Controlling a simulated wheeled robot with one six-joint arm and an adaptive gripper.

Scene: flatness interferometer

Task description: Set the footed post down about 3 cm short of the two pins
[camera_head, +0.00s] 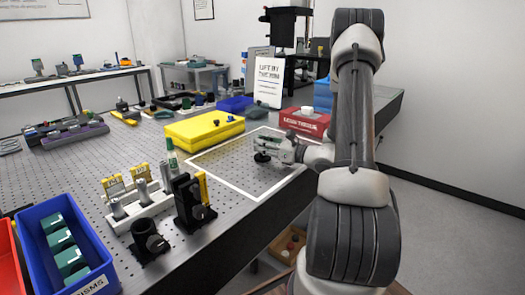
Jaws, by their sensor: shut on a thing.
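My gripper (267,147) is over the white-outlined area of the perforated table, near the table's right edge. It is shut on the footed post, of which I make out only a dark round foot (262,157) below the fingers. The rest of the post is hidden by the fingers or too small to tell. I cannot tell whether the foot touches the table. I cannot pick out the two pins with certainty.
The white outline (218,182) encloses mostly bare table. A yellow case (204,130) lies behind it and a red box (305,121) stands at the back right. Black mounts (190,204), a white rack (140,211) and a blue bin (85,236) stand at the front left.

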